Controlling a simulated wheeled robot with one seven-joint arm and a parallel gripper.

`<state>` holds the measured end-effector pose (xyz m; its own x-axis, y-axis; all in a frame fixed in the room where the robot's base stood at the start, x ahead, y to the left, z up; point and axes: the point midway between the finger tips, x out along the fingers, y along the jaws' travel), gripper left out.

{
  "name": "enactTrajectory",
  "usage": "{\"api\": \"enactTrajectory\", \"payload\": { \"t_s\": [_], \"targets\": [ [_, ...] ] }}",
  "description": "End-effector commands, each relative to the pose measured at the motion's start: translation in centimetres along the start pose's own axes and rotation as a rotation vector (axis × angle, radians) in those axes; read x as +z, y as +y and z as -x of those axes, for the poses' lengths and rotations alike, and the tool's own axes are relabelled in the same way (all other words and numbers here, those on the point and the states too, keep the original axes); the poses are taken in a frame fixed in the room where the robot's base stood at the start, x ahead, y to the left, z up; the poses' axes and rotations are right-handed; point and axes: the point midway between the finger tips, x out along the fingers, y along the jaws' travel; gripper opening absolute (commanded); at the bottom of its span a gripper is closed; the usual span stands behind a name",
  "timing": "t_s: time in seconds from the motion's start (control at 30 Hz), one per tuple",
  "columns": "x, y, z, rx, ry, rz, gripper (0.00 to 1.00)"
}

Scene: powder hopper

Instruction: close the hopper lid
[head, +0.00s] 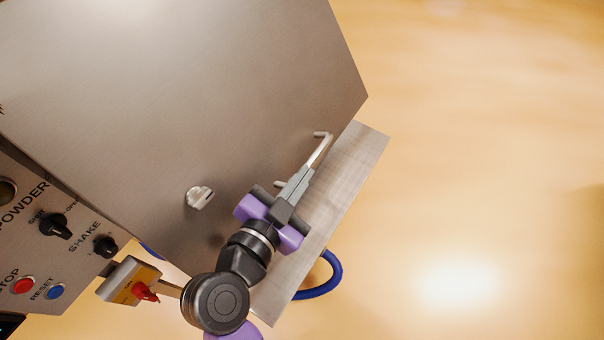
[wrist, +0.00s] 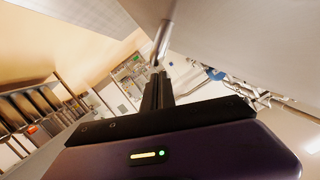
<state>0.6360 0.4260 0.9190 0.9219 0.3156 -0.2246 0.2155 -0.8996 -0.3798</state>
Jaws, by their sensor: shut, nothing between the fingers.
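A large flat brushed-steel panel, which looks like the hopper lid (head: 190,90), fills the upper left of the head view. A thin bent metal handle (head: 321,146) stands near its lower right edge. My gripper (head: 305,172) is shut and empty, with its fingertips at the handle's rod. In the wrist view, the rod (wrist: 167,35) runs down to just beyond the fingertips of my gripper (wrist: 157,78). I cannot tell whether they touch. The gripper hides part of the handle. How far the lid stands open is not clear.
A steel ledge (head: 345,190) runs beside the panel's right edge. A latch knob (head: 200,197) sits on the panel. The control panel (head: 85,222) with knobs and buttons is at left, with a yellow switch box (head: 128,283) nearby. A blue hose (head: 325,280) loops out below. The floor at right is clear.

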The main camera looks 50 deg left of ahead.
Motion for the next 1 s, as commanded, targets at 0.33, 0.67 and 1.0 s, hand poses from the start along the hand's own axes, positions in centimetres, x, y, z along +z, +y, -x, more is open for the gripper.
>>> {"api": "enactTrajectory", "payload": {
  "t_s": [0.33, 0.67, 1.0],
  "targets": [
    [0.6, 0.0, -0.1, -0.001, 0.000, 0.000, 0.00],
    [2.1, -0.3, -0.5, -0.007, 0.001, -0.026, 0.00],
    [4.9, -1.8, -1.2, -0.025, 0.000, -0.096, 0.00]
  ]
}}
